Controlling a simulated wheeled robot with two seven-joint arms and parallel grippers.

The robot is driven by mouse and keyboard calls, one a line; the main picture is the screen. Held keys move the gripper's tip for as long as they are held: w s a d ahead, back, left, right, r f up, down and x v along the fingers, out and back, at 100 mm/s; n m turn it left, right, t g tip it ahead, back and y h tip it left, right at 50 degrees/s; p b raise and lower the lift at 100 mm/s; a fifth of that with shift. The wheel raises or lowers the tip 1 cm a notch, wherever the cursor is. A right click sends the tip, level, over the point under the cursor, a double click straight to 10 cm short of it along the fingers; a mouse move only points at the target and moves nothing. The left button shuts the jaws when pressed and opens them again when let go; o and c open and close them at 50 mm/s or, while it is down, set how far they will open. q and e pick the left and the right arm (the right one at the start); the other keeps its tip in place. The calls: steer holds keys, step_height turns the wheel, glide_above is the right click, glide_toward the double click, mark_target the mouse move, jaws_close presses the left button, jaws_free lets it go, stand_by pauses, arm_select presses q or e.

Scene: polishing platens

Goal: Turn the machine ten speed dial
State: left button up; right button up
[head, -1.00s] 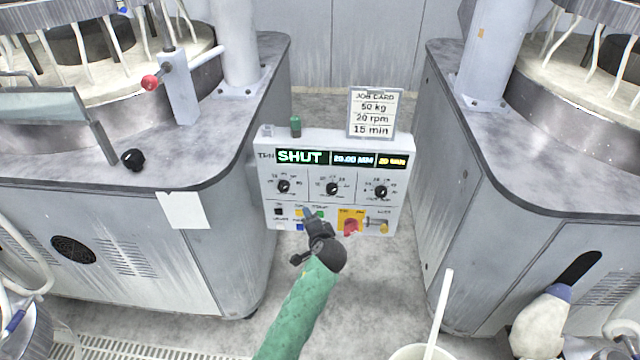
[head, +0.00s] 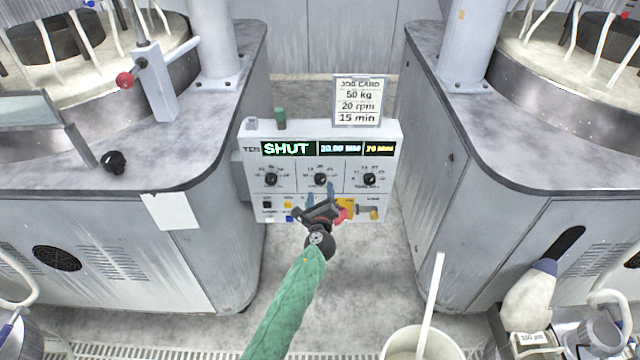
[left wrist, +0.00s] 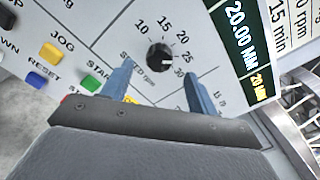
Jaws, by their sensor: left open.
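The machine ten control panel (head: 325,150) stands between two machines, with three black dials in a row. The speed dial (head: 320,179) is the middle one. In the left wrist view the black speed dial (left wrist: 160,57) has numbers from 10 to 30 around it; its pale pointer mark faces right, towards the higher numbers. My left gripper (head: 321,194) is in front of the panel, just below the speed dial. In the left wrist view its two blue fingers (left wrist: 158,80) are open and empty, with the dial beyond their tips, roughly between them. My right gripper is out of view.
A job card (head: 358,101) on top reads 50 kg, 20 rpm, 15 min. The display (head: 328,149) shows SHUT. Coloured buttons (left wrist: 90,82) and a red knob (head: 342,214) sit below the dials. A white bucket (head: 422,343) stands at front right.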

mark_target(320, 182)
arm_select(q)
steer(key=shift+w+p, duration=0.3)
steer(key=shift+w, duration=1.85)
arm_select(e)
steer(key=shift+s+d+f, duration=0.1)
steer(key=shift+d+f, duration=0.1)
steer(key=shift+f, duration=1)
arm_select(q)
steer(key=c, duration=1)
